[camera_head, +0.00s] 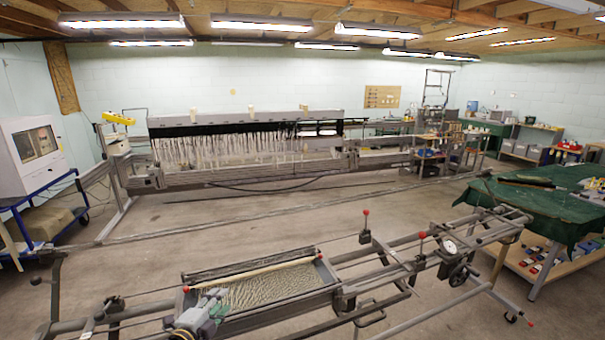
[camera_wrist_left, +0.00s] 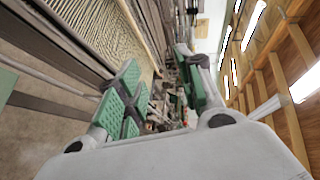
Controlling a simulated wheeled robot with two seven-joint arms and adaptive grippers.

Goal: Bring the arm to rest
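My left gripper (camera_head: 207,310) is at the bottom of the head view, in front of the near loom's frame. It is at the left front corner of the framed warp threads (camera_head: 275,289). In the left wrist view the gripper (camera_wrist_left: 163,85) has its two green-padded fingers apart, with nothing seen between them. The threads also show there at the upper left (camera_wrist_left: 95,25). I cannot tell whether the gripper touches the frame. My right gripper is not in view.
The near loom's rails carry red-knobbed levers (camera_head: 365,226) and a dial (camera_head: 449,247). A long loom (camera_head: 240,150) stands behind. A green-covered table (camera_head: 535,205) is at the right and a blue cart (camera_head: 45,205) at the left. Bare floor lies between the looms.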

